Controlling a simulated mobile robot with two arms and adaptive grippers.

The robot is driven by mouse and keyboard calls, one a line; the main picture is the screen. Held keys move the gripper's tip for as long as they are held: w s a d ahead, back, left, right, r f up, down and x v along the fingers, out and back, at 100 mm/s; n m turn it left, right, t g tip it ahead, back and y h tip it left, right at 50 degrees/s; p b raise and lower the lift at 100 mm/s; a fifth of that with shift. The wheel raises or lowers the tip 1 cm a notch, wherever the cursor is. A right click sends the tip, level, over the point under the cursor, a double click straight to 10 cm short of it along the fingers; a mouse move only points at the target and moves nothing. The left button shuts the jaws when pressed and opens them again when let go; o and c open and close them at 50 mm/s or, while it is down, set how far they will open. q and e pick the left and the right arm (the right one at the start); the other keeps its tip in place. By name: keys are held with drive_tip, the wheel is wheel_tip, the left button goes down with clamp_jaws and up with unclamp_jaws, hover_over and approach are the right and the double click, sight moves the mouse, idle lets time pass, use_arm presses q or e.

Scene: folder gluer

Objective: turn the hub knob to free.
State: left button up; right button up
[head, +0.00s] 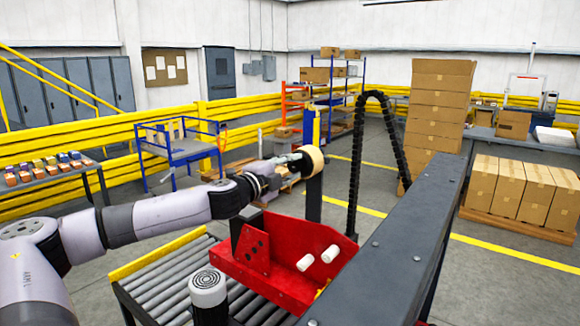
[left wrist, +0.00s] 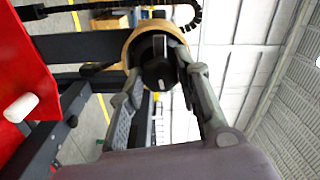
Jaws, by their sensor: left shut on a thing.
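The hub knob (left wrist: 157,66) is black with a pale mark on its face. It shows in the left wrist view, set in the middle of a tan round roll or hub (left wrist: 131,50). The tan hub (head: 313,158) also shows in the head view, at the end of my left arm; the knob is hidden there. My left gripper (head: 291,163) is at the hub's face. In the left wrist view its two fingers lie on either side of the knob, shut on it. My right gripper is not in view.
A red machine part (head: 285,262) with two white pegs stands below the hub, beside a roller conveyor (head: 160,282). A grey beam (head: 400,255) crosses the right foreground. A black cable chain (head: 353,150) arches behind the hub. Stacked cartons (head: 436,120) stand farther back.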

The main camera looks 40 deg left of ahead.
use_arm(q)
drive_tip(key=shift+m, duration=1.1)
drive_tip(key=o, duration=1.1)
drive_tip(key=shift+o, duration=0.2)
